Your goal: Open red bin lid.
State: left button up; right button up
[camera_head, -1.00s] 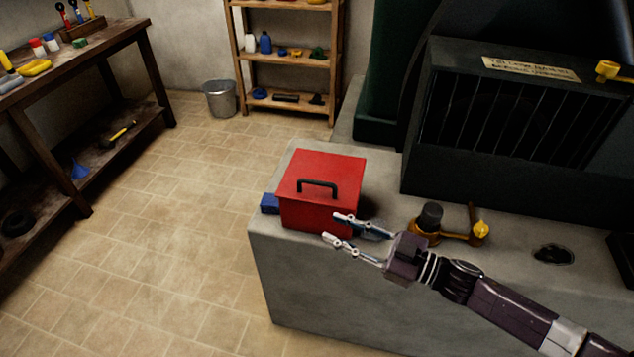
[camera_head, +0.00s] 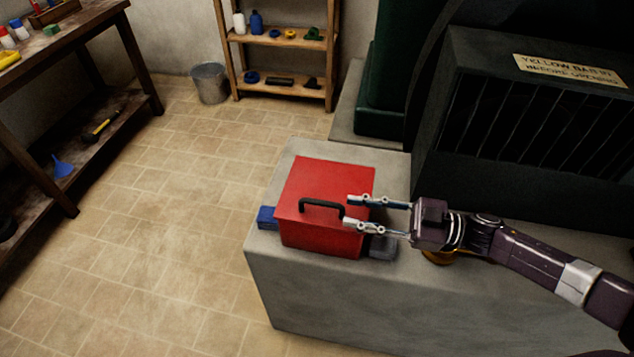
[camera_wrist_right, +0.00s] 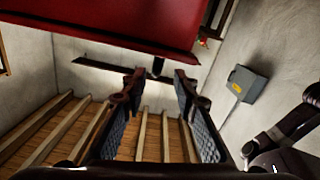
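The red bin (camera_head: 315,235) sits on the grey block, its flat red lid (camera_head: 330,177) shut. A black arched handle (camera_head: 321,205) stands on the lid. My right gripper (camera_head: 350,211) comes in from the right, open and empty, with its two fingertips at the handle's right end. In the head view I cannot tell whether they touch it. In the right wrist view the red bin (camera_wrist_right: 120,22) fills the top, and a dark bar that looks like the handle (camera_wrist_right: 110,68) lies just beyond the open fingers (camera_wrist_right: 158,82). My left gripper is out of view.
A blue piece (camera_head: 266,217) juts out left of the bin, and a grey piece (camera_head: 383,248) lies at its right. A dark barred machine (camera_head: 540,120) stands behind my right arm. The tiled floor (camera_head: 170,250) on the left is clear.

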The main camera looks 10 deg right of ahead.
aim_at(308, 201)
jog(key=shift+w, duration=0.45)
jog(key=shift+w+a, duration=0.25)
jog(key=shift+a, duration=0.05)
jog(key=x, duration=0.2)
jog(key=p+x, duration=0.1)
jog(key=x, duration=0.3)
jog(key=shift+s+r+p, duration=0.2)
jog(key=shift+s+p, duration=0.1)
jog(key=shift+p, duration=0.1)
jog(key=shift+w+a+f, duration=0.1)
jog(key=shift+w+a, duration=0.05)
jog(key=shift+a, duration=0.45)
jog(key=c, duration=0.7)
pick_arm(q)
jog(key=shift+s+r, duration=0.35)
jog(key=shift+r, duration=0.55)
pick_arm(e)
grip_shut()
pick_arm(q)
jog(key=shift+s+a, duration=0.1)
